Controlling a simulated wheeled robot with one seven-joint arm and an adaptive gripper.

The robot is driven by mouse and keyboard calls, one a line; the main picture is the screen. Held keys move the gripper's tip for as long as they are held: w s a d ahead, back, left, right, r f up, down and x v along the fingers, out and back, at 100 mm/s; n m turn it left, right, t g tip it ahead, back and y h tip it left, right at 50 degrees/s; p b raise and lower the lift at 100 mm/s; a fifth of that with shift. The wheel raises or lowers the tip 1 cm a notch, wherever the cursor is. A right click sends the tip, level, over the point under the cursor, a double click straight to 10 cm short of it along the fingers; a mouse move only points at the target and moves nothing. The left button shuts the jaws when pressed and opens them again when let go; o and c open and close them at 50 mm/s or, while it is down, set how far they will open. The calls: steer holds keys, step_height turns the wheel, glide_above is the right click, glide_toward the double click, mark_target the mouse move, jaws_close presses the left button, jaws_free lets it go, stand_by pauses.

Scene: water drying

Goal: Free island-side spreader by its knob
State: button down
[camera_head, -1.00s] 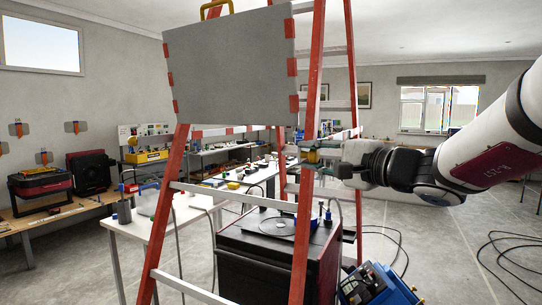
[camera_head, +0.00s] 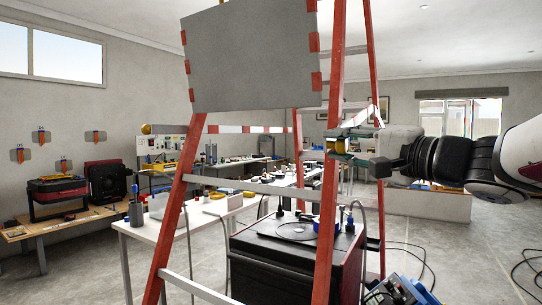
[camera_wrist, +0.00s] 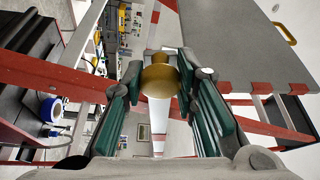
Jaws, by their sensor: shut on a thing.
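The stepladder (camera_head: 330,200) has red rails and stands in front of me. A brass-coloured round knob (camera_wrist: 160,80) sits between the green-padded fingers of my gripper (camera_wrist: 160,85), which is shut on it. A white bar with red bands (camera_wrist: 158,130) shows behind the knob; I cannot tell whether it joins the knob. In the head view my gripper (camera_head: 340,144) is at the ladder's right front rail, about mid-height. A pale bar (camera_head: 352,131) spans the gap between front and rear rails there, partly hidden by the gripper.
A grey panel (camera_head: 250,58) with red edge marks hangs on the ladder's upper part. A dark cabinet (camera_head: 290,262) stands behind the lower rails. A white table (camera_head: 152,232) is at left. A blue machine (camera_head: 398,292) and cables lie at lower right. Open floor shows at right.

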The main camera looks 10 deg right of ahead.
steer(key=shift+w+d+f+b, duration=0.15)
steer(key=shift+f+b, duration=0.45)
steer(key=shift+b, duration=0.35)
steer(key=shift+n, duration=0.3)
steer(key=c, duration=1.3)
jaws_free()
steer(key=shift+s+d, duration=0.1)
steer(key=shift+s, duration=0.15)
steer(key=v, duration=1.1)
steer(key=shift+s+d, duration=0.15)
steer(key=shift+s, duration=0.05)
steer(key=shift+f, duration=0.1)
